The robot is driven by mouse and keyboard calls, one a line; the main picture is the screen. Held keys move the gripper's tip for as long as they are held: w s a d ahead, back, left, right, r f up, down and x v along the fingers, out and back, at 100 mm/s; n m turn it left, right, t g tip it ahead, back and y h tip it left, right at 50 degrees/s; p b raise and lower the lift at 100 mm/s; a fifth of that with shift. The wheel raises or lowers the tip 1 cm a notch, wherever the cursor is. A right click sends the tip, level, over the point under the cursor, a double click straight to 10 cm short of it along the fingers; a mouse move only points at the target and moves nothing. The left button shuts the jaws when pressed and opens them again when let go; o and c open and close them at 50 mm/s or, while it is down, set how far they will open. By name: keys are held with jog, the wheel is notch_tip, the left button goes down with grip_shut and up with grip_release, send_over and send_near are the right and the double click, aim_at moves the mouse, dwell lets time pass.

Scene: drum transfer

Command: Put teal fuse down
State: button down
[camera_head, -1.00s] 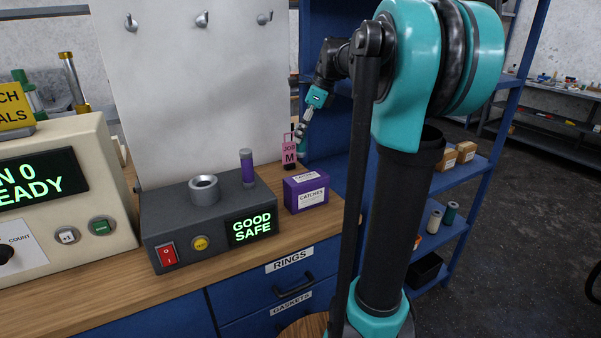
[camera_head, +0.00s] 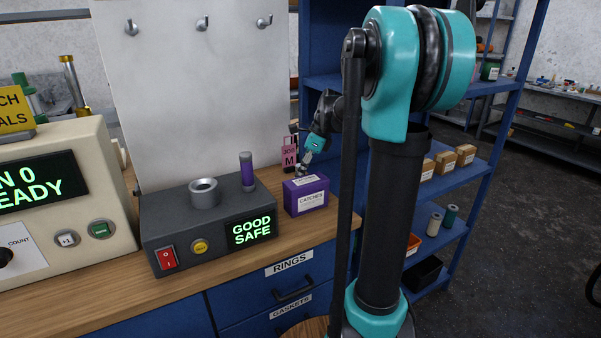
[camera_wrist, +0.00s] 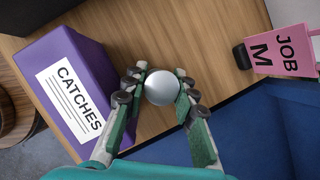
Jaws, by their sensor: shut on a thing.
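My gripper (camera_head: 303,166) is low over the workbench (camera_head: 112,293), behind the purple CATCHES box (camera_head: 306,195). In the wrist view my gripper (camera_wrist: 158,95) is shut around a round silver end cap (camera_wrist: 162,87), seen end-on. I take this for the teal fuse; its teal body does not show now. The CATCHES box (camera_wrist: 62,90) is close on the left in the wrist view, and bare wood lies around the cap. In the head view the fuse's lower end is hidden behind the box, so I cannot tell whether it touches the bench.
A pink JOB M tag (camera_head: 289,155) on a dark base stands just beside my gripper. A grey tester (camera_head: 208,222) with a GOOD SAFE display bears an empty socket (camera_head: 204,192) and a purple fuse (camera_head: 247,171). Blue shelving (camera_head: 455,232) stands to the right.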

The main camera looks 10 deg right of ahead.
jog(key=c, duration=1.2)
grip_release()
jog(key=shift+f, duration=0.1)
